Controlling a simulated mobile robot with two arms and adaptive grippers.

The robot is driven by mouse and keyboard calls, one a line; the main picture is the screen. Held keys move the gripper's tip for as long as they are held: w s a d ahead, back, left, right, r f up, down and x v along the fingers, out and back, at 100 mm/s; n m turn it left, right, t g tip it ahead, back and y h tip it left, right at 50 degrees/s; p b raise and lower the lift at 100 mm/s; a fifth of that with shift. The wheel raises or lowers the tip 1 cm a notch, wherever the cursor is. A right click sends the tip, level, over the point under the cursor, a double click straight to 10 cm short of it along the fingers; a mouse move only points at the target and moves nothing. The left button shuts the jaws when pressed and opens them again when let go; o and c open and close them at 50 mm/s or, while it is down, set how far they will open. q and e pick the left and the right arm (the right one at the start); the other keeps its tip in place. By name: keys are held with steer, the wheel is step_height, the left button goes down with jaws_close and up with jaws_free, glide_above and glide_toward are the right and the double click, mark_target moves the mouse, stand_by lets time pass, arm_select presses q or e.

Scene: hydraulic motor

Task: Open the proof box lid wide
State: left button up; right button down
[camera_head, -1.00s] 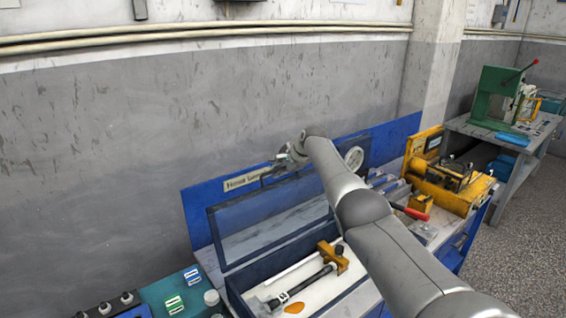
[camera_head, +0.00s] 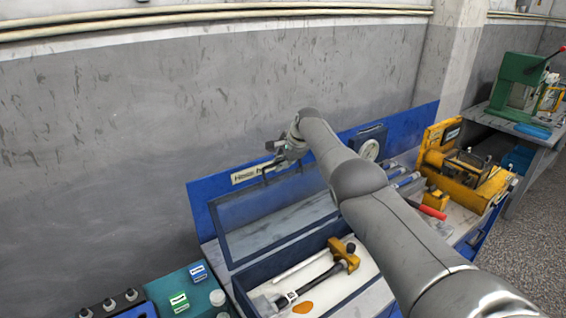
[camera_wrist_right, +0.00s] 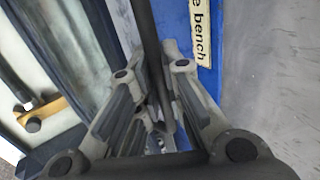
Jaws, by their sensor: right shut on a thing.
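The proof box (camera_head: 240,298) is a dark blue case on the bench, open at the top. Its lid (camera_head: 278,222), a dark blue frame with a clear pane, stands raised along the back side of the box. My right gripper (camera_head: 277,163) is at the lid's top edge, shut on the dark lid handle. In the right wrist view, the dark handle bar (camera_wrist_right: 148,40) runs between the two fingers (camera_wrist_right: 160,105). The box holds a black rod tool, a yellow block (camera_head: 345,255) and an orange piece (camera_head: 302,307). My left gripper is not in view.
A blue back panel (camera_head: 205,205) with a label stands behind the lid, close to the grey wall. A round gauge (camera_head: 370,150) and a yellow fixture (camera_head: 465,175) are to the right. A teal tray (camera_head: 165,290) is at left. My right arm spans above the box's right side.

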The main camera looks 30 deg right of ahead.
steer(key=c, duration=1.5)
jaws_free()
steer(key=shift+c, duration=0.2)
steer(key=shift+s+r, duration=0.1)
steer(key=shift+v, duration=6)
